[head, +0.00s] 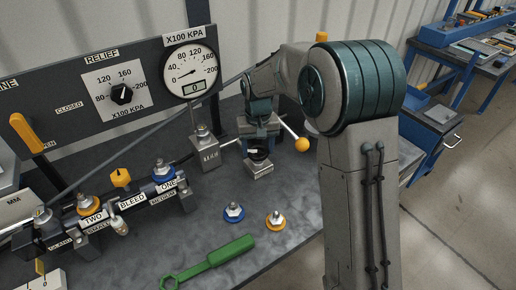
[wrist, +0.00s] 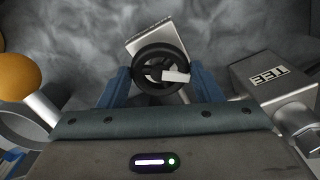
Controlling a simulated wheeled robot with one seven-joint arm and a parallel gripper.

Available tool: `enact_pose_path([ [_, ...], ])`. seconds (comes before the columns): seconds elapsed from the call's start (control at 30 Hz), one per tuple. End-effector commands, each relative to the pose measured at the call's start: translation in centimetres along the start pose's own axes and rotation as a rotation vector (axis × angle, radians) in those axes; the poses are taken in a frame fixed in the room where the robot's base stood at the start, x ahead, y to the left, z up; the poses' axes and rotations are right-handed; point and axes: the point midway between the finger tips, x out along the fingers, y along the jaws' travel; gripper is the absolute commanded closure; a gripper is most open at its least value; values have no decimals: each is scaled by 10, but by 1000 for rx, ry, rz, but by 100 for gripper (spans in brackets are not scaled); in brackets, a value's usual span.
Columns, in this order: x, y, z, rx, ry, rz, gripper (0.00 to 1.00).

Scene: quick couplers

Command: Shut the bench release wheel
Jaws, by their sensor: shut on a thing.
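The release wheel is a small black handwheel (wrist: 147,84) on a pale metal block (wrist: 150,40), seen in the wrist view. It also shows small and dark in the head view, under my gripper (head: 258,144). In the wrist view my gripper (wrist: 158,80) has its blue fingers at the left and right of the wheel's rim, shut on it. A pale tab lies across the right part of the wheel. The wheel's near edge is close to my gripper's body, and how far it is turned cannot be told.
A lever with a yellow ball (head: 302,145) stands close right of my gripper. A grey block (head: 208,155) stands to its left, below a round gauge (head: 190,70). Blue and orange couplers (head: 234,212) and a green wrench (head: 210,262) lie in front. The bench between is clear.

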Motion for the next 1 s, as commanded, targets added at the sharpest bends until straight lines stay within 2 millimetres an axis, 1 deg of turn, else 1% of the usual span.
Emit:
enact_pose_path([
  [0.7, -1, -2, 0, 666, 0, 0, 64],
  [1.0, -1, -2, 0, 868, -1, -1, 64],
])
